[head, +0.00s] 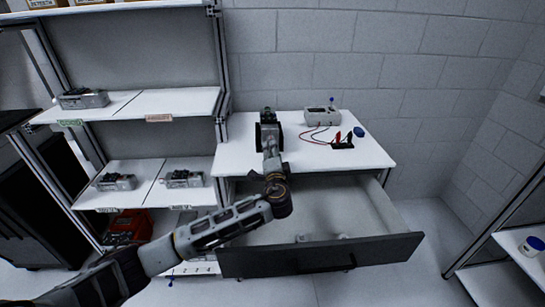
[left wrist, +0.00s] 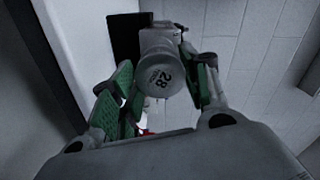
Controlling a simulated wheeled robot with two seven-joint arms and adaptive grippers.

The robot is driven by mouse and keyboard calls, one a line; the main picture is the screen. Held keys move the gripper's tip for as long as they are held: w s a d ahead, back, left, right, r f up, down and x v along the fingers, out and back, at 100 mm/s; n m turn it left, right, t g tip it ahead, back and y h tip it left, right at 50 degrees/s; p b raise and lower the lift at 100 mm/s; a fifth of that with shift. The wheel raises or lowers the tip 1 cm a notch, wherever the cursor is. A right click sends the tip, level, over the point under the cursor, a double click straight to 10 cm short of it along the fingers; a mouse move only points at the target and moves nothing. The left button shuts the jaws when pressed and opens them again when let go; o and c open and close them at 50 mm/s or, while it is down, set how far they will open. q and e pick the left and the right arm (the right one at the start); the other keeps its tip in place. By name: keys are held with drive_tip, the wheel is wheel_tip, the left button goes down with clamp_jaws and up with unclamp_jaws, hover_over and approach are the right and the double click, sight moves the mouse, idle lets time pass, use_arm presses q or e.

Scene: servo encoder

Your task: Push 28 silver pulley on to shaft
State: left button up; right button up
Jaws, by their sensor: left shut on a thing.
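The silver pulley (left wrist: 162,76), marked 28, shows end-on between the green-padded fingers of my left gripper (left wrist: 158,88) in the left wrist view. The gripper is shut on it. A grey body and a dark upright plate (left wrist: 125,36) are right behind the pulley. The shaft is hidden, so I cannot tell how far the pulley sits on it. In the head view my left gripper (head: 269,148) reaches over the table to a dark fixture (head: 268,117), covering the pulley. My right gripper is not in view.
The white table (head: 361,157) also holds a grey meter (head: 322,116), red and black leads (head: 342,142) and a blue cap (head: 359,132). The drawer (head: 320,255) below stands open under my arm. Shelves (head: 180,103) with grey devices are at left.

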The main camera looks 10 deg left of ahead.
use_arm(q)
drive_tip(key=shift+w+a, duration=0.25)
drive_tip(key=shift+w, duration=0.55)
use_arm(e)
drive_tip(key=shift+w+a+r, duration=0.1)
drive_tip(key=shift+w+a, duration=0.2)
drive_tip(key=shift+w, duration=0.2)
use_arm(q)
drive_tip(key=shift+w, duration=0.15)
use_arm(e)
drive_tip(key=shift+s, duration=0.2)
use_arm(q)
drive_tip(key=shift+w+a+b, duration=0.15)
drive_tip(key=shift+w+b, duration=0.15)
drive_tip(key=shift+b, duration=0.1)
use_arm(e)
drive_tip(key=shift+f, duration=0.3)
use_arm(q)
drive_tip(key=o, duration=1.2)
drive_tip(key=shift+o, duration=0.2)
drive_tip(key=shift+p+v, duration=0.35)
drive_tip(key=shift+v, duration=1.15)
drive_tip(key=shift+c, duration=0.4)
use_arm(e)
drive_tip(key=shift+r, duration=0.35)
